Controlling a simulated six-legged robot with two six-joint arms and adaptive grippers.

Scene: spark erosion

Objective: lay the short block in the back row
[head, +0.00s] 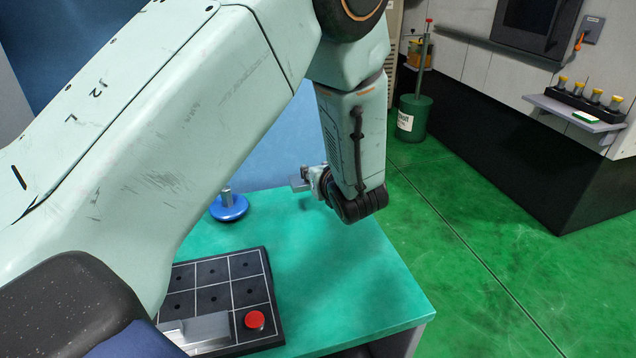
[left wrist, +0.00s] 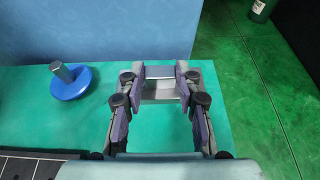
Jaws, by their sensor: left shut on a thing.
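My left gripper (head: 312,186) is past the far side of the black grid board, above the table's back part. It is shut on a grey metal block (left wrist: 160,91), which sits between both fingers in the left wrist view and also shows in the head view (head: 298,184). I cannot tell the block's full length. The black board (head: 262,275) has white lines and small holes; its back row cells look empty where visible. Another grey metal block (head: 208,328) lies at the board's front. My arm hides the board's left part. My right gripper is not in view.
A red round piece (head: 255,319) sits in the board's front right cell. A blue dish (head: 229,210) with an upright metal pin (head: 226,195) stands behind the board. The green table (head: 350,280) is clear to the right.

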